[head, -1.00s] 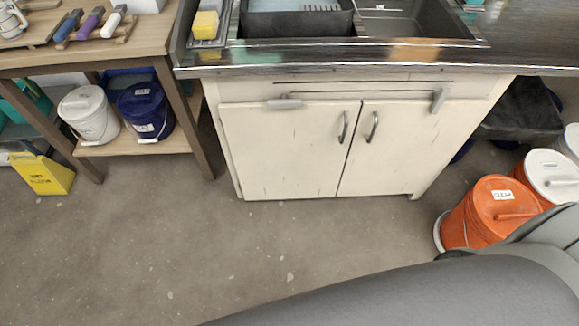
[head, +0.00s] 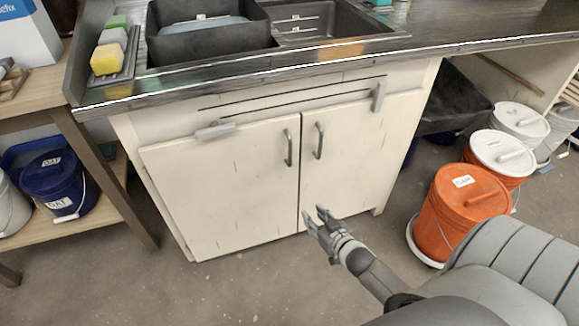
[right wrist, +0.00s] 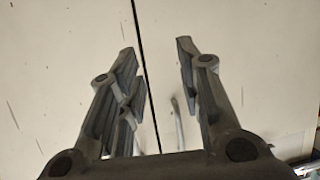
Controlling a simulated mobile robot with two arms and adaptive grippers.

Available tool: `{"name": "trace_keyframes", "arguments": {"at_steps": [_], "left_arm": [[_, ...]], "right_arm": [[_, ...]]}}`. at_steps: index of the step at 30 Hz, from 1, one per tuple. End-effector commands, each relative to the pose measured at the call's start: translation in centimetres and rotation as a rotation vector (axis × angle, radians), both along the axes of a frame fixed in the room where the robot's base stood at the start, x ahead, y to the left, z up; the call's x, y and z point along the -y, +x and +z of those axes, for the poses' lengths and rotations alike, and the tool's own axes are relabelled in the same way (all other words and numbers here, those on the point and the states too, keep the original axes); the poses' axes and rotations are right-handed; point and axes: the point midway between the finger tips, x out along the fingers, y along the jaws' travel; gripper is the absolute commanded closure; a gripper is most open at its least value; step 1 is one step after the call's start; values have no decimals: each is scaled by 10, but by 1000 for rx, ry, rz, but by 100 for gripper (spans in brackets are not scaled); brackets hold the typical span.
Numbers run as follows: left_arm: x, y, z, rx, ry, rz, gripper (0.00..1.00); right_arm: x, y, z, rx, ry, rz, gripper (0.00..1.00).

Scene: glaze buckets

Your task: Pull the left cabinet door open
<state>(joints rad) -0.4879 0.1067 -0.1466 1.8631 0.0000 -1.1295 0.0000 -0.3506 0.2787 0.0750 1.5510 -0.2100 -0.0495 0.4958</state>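The left cabinet door (head: 225,190) is cream coloured and closed, flush beside the right cabinet door (head: 350,155). A curved grey handle (head: 288,147) sits near its upper right edge. The right door has a matching handle (head: 319,141). My right gripper (head: 316,216) is in front of the doors' lower part, low near the centre seam and below the handles, touching neither. In the right wrist view its fingers (right wrist: 158,62) are spread apart with nothing between them but the door faces and seam behind. My left gripper is not in view.
The dark counter (head: 250,80) with a sink (head: 330,22) overhangs the cabinet. A grey latch (head: 215,131) is at the left door's top edge. Orange buckets (head: 455,210) stand right of the cabinet. A wooden shelf unit (head: 105,190) with a blue bucket (head: 57,182) stands left.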

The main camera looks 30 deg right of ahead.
Motion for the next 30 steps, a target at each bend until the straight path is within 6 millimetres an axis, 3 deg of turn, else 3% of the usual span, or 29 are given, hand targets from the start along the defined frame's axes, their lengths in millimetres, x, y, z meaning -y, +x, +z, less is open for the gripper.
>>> {"name": "trace_keyframes", "arguments": {"at_steps": [3,6,12,20,30], "left_arm": [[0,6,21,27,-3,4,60],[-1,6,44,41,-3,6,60],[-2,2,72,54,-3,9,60],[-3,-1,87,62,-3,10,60],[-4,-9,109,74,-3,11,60]], "right_arm": [[6,24,46,160,-2,16,67],[7,34,86,265,0,33,67],[4,40,133,380,1,60,67],[4,59,141,396,2,64,67],[6,118,140,394,0,63,67]]}}
